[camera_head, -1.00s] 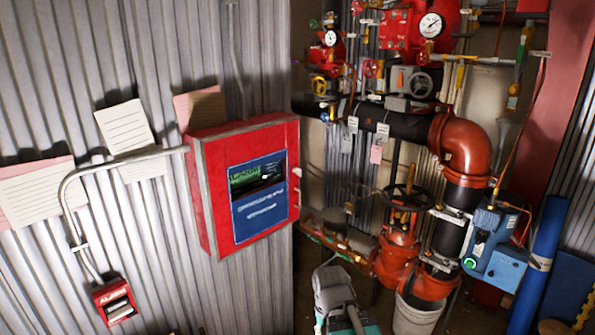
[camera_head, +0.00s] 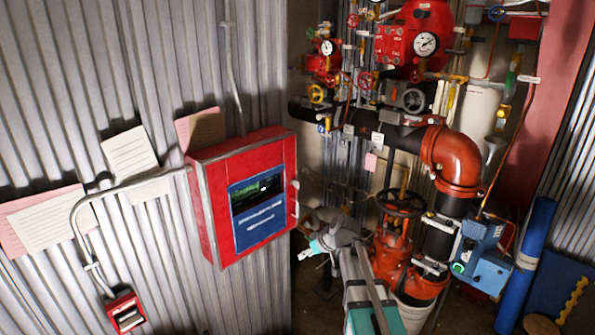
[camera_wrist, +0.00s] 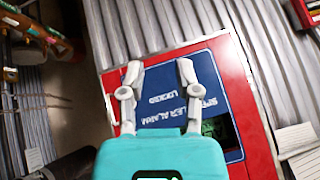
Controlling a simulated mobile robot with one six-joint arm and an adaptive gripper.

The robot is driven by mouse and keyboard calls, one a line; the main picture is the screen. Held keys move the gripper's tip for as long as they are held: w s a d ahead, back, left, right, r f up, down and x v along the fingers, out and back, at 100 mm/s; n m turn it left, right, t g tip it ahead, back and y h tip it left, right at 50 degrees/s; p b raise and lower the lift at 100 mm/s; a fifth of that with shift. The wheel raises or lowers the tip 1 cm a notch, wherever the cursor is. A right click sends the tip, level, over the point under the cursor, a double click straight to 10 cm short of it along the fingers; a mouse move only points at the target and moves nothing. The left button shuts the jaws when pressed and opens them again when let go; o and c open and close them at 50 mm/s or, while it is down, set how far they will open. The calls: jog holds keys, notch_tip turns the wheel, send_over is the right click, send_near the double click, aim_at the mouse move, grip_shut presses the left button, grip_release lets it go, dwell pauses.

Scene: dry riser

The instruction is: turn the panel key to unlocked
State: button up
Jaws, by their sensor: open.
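The red panel box (camera_head: 210,215) is mounted on the corrugated wall. Its blue face (camera_head: 265,222) carries a dark screen (camera_head: 257,191) and white lettering. In the wrist view the blue face (camera_wrist: 205,62) is upside down, and its lettering appears to include "LOCKED". A small pale fitting (camera_head: 295,184) is at the box's right edge; I cannot tell whether it is the key. My gripper (camera_head: 306,252) is open and empty, just right of and below the box's lower right corner. In the wrist view my gripper's spread fingers (camera_wrist: 161,72) overlap the panel front; no key is clearly visible.
Red valves, gauges and pipes fill the right side, with a black handwheel (camera_head: 402,201) behind my arm. A conduit (camera_head: 130,187) runs into the box's left side. Paper notes (camera_head: 130,152) and a small red alarm box (camera_head: 126,312) are on the wall.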

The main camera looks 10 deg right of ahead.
jog(key=w+d+r+n+t+y+p, duration=0.1)
jog(key=w+d+r+t+y+p, duration=0.25)
jog(key=w+r, duration=0.65)
jog(key=n+t+h+p, duration=0.1)
jog(key=t+p, duration=0.2)
jog(key=p, duration=0.1)
send_near(297, 182)
jog(key=s+d+r, duration=0.2)
jog(key=shift+w+f+g, duration=0.1)
jog(key=shift+f+g, duration=0.15)
jog(key=shift+f, duration=0.05)
jog(key=shift+a, duration=0.15)
jog(key=shift+h, duration=0.25)
jog(key=shift+b+x, duration=2.45)
jog(key=shift+x, duration=4.4)
